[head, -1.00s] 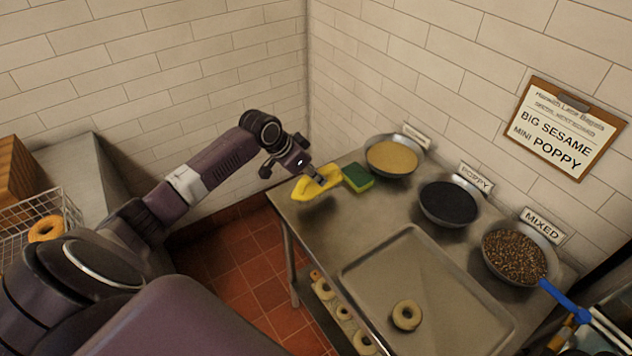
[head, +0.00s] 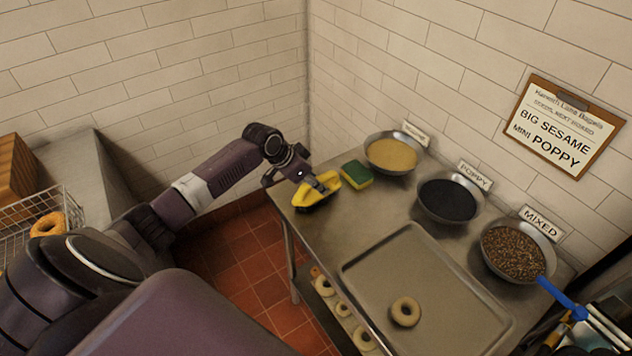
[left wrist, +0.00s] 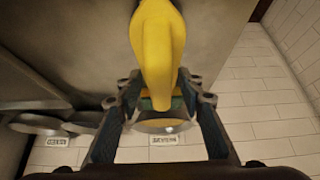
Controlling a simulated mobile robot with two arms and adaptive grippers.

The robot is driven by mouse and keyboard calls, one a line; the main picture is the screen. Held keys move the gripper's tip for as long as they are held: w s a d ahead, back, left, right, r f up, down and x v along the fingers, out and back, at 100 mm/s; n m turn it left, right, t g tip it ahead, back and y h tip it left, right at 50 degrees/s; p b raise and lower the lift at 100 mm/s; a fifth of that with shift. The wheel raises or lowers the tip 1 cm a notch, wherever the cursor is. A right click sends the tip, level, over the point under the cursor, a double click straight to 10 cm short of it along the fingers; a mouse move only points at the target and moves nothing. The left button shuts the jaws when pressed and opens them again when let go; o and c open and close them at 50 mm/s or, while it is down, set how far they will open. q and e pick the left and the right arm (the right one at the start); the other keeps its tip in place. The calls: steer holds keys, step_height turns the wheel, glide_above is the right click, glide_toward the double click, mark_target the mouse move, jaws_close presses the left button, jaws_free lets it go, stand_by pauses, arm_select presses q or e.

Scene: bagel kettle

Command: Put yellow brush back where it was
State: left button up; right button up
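The yellow brush (head: 316,191) is at the far left corner of the steel table, its dark underside facing down. It is at or just above the tabletop; I cannot tell if it touches. My left gripper (head: 319,181) is at the brush, coming from the left. In the left wrist view the brush (left wrist: 159,50) lies between the tips of my left gripper (left wrist: 158,82), which close in on its two sides. My right gripper is not in view.
A green and yellow sponge (head: 357,174) lies just right of the brush. Bowls of sesame (head: 391,155), poppy (head: 447,200) and mixed seeds (head: 513,252) line the wall side. A tray (head: 372,271) with a bagel (head: 405,311) fills the front.

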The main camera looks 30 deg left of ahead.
arm_select(q)
steer(key=shift+r, duration=0.25)
steer(key=b+v, duration=0.2)
steer(key=v, duration=0.9)
steer(key=shift+s+a+r, duration=0.15)
steer(key=shift+s+r, duration=0.05)
steer(key=shift+r, duration=0.15)
